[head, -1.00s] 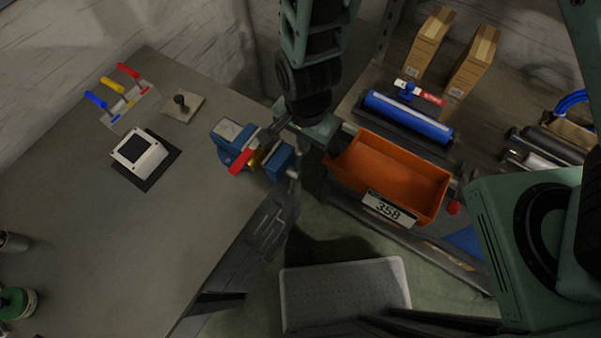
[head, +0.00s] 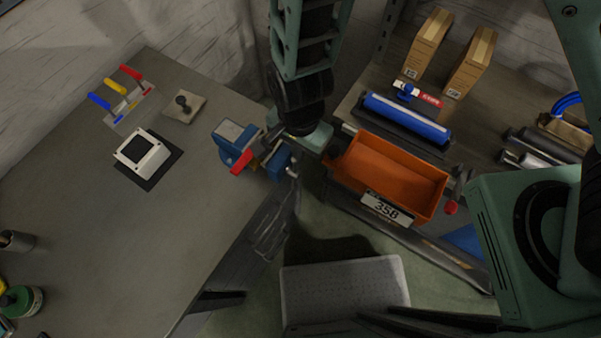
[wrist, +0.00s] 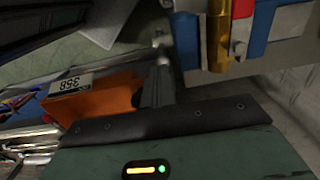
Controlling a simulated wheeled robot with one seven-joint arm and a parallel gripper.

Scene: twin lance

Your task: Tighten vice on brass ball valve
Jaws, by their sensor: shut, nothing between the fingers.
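The blue vice (head: 232,151) stands at the right edge of the workbench. The brass ball valve (wrist: 217,38) sits between its blue jaws in the wrist view, with its red lever (head: 241,163) pointing to the lower left in the head view. My gripper (head: 272,134) is shut and empty beside the vice's outer jaw, partly hidden by my arm. In the wrist view its dark fingers (wrist: 157,88) are close to the vice's metal screw and handle (wrist: 161,42). I cannot tell whether they touch the handle.
An orange bin (head: 397,168) marked 358 is right of my gripper. Trowels (head: 123,93) and a white device (head: 142,154) are on the bench (head: 110,235), whose middle is clear.

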